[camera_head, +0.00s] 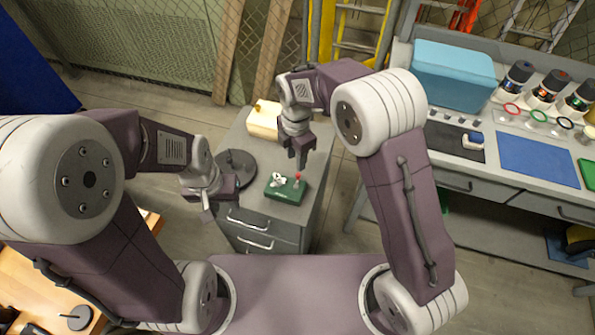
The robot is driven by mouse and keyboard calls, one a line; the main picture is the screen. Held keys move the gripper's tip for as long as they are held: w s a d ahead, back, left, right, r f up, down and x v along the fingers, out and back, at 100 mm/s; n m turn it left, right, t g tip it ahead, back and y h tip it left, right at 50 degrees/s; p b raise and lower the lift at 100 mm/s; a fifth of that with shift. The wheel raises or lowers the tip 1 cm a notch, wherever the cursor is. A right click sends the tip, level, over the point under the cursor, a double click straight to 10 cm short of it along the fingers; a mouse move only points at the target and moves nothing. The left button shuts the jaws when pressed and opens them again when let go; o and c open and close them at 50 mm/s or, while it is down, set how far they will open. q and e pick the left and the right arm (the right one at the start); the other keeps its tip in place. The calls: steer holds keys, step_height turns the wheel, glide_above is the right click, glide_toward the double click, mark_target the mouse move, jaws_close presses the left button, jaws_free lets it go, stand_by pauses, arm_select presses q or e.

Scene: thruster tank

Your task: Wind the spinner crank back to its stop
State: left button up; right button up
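A small green box (287,191) sits near the front of the grey cabinet's top. It carries a white and dark fitting (278,180) on its left and an upright stick with a red knob (298,176) on its right; this looks like the spinner and its crank. My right gripper (302,163) points down just above and behind the red knob, seemingly apart from it. Its fingers look close together, but any gap is too small to judge. My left gripper (207,212) hangs at the cabinet's left front edge, away from the green box; its finger opening is unclear.
A dark round disc with a post (237,168) stands at the cabinet's left, close to my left gripper. A cream box (264,120) is at the back. A workbench (470,180) stands to the right.

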mark_target(298, 174)
steer(key=f, duration=0.8)
steer(key=shift+w+d+f, duration=0.15)
steer(key=shift+d+f, duration=0.1)
steer(key=shift+f, duration=0.05)
steer(key=shift+w+d+f, duration=0.1)
jaws_close()
